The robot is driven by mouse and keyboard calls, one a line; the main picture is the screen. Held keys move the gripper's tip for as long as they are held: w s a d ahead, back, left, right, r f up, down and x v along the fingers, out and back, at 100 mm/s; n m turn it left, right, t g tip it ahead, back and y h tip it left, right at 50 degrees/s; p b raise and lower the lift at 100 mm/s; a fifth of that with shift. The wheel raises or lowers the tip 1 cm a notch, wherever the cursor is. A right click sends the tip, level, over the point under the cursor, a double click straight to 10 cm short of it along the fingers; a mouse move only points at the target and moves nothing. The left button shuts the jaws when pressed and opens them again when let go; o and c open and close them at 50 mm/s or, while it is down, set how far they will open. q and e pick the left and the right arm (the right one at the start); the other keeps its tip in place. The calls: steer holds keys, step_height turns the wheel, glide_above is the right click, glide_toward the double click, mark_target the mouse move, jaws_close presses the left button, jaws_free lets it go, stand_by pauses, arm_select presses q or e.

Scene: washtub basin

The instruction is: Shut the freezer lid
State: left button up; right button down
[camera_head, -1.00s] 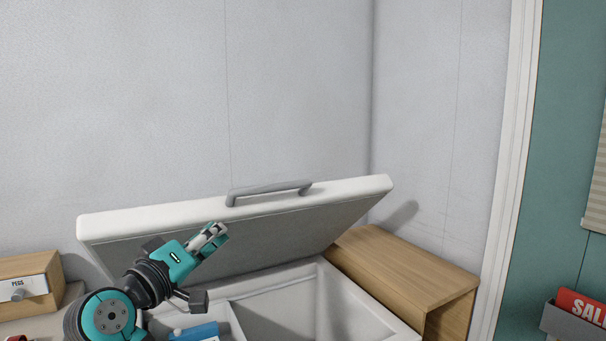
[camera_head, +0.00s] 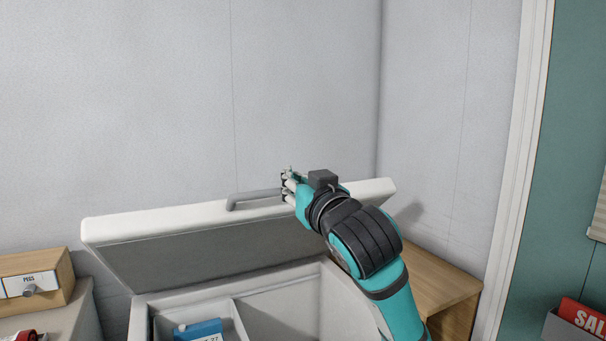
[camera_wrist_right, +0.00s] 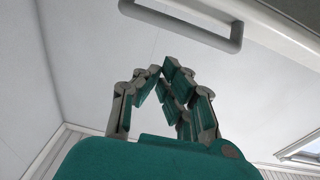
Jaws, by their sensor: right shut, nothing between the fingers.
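The white freezer lid (camera_head: 180,240) stands partly open, tilted up over the white freezer body (camera_head: 290,285). A grey bar handle (camera_head: 252,197) runs along its upper edge. My right gripper (camera_head: 289,182) is shut and empty at the lid's upper edge, by the handle's right end, and covers that end in the head view. In the right wrist view the handle (camera_wrist_right: 190,22) is at the top, apart from the shut fingertips (camera_wrist_right: 162,72). I cannot tell whether the gripper touches the lid. My left gripper is not in view.
A blue package (camera_head: 200,330) lies in the freezer's left compartment. A wooden cabinet (camera_head: 435,285) stands to the right, partly behind my right arm. A wooden drawer box labelled PEGS (camera_head: 35,278) is at the left. The wall rises close behind the lid.

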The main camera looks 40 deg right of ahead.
steer(key=shift+y, duration=0.3)
steer(key=x, duration=0.2)
steer(key=p+x, duration=0.1)
steer(key=x, duration=0.2)
steer(key=p+x, duration=0.1)
steer(key=x, duration=0.2)
steer(key=shift+a+f, duration=0.2)
steer(key=shift+f, duration=0.1)
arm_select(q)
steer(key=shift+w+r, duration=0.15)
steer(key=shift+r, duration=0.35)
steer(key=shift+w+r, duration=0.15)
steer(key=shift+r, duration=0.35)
arm_select(e)
steer(key=shift+s+f, duration=0.45)
steer(key=shift+f, duration=0.1)
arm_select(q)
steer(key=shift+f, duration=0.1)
arm_select(e)
steer(key=shift+f, duration=0.1)
